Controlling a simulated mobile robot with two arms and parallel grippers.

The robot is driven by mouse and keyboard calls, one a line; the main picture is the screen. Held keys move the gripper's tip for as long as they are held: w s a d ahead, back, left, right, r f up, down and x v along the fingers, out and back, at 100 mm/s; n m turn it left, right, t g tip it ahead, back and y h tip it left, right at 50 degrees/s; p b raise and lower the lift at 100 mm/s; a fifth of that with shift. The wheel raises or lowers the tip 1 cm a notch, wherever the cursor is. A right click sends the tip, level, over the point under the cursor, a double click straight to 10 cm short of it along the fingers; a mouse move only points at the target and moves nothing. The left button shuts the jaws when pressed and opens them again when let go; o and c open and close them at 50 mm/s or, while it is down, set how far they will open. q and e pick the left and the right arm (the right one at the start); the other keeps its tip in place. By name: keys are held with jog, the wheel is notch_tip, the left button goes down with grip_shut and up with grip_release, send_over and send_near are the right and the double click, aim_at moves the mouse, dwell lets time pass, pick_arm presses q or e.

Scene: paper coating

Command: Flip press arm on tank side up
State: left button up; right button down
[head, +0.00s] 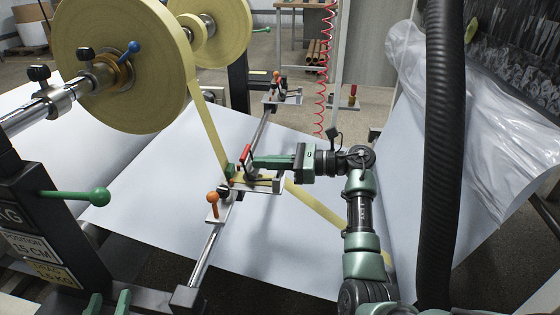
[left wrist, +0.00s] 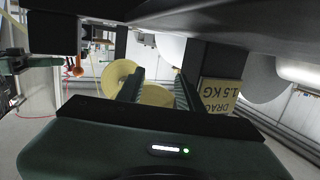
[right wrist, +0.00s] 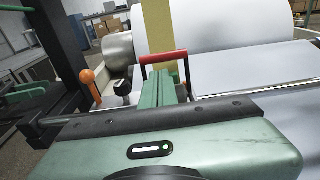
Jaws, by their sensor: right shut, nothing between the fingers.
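The press arm with a red U-shaped handle (head: 246,155) stands up on a small plate (head: 268,187) clamped to the metal rail. My right gripper (head: 256,162) is shut and empty, its fingertips right at the red handle; whether they touch is unclear. In the right wrist view the handle (right wrist: 163,57) rises just beyond the fingertips (right wrist: 166,80), in front of the yellow tape. My left gripper (head: 108,301) is open and empty at the bottom left, away from the press arm. Its parted fingers show in the left wrist view (left wrist: 160,78).
A big yellow tape roll (head: 125,70) hangs at upper left, its tape running down to the plate. An orange knob (head: 213,197) stands beside the plate. A similar unit (head: 283,92) sits farther along the rail. A green ball-ended lever (head: 98,196) juts out at left. White paper (head: 150,215) spreads beneath.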

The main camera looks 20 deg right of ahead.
aim_at(253, 170)
pick_arm(q)
jog(key=shift+r, duration=0.2)
pick_arm(e)
jog(key=shift+x, duration=1.5)
pick_arm(q)
jog(key=shift+r, duration=0.1)
pick_arm(e)
jog(key=shift+d, duration=0.1)
